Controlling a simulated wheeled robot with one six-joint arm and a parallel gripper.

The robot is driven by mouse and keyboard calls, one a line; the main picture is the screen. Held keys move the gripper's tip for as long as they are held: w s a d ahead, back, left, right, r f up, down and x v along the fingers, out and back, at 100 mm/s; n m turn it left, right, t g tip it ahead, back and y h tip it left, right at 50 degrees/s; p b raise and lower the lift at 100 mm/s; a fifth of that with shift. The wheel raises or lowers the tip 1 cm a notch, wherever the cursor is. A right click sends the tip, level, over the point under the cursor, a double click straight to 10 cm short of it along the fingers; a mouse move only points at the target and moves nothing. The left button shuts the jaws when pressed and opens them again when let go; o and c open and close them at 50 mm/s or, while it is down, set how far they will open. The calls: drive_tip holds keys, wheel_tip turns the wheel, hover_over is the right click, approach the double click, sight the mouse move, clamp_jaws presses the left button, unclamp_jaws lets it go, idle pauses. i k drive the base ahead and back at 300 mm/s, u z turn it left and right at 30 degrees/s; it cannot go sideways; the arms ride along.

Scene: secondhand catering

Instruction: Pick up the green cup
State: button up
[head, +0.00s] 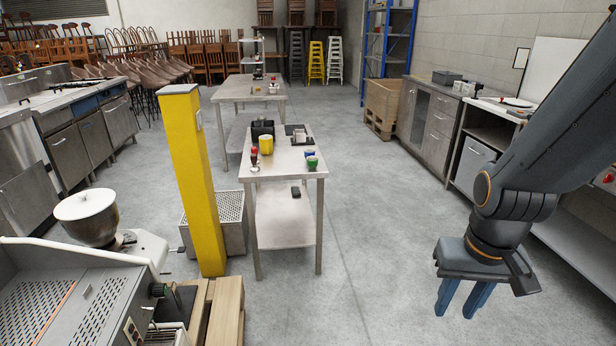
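A small green cup (312,163) stands near the front right corner of a steel table (290,172) in the head view. A small blue item (309,153) is just behind it. My gripper (462,302) hangs at the lower right, pointing down, well to the right of the table and nearer to me. Its two blue fingers are apart with nothing visible between them. The cup is not touched by my gripper.
On the table are a yellow container (266,144), a red item (254,155) and a black box (262,129). A yellow post (194,180) stands left of the table. Steel counters line both sides. The floor (385,220) right of the table is clear.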

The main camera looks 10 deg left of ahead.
sight(312, 163)
drive_tip(key=z, duration=0.15)
drive_tip(key=k, duration=0.15)
drive_tip(key=u, duration=0.7)
drive_tip(key=i, duration=2.6)
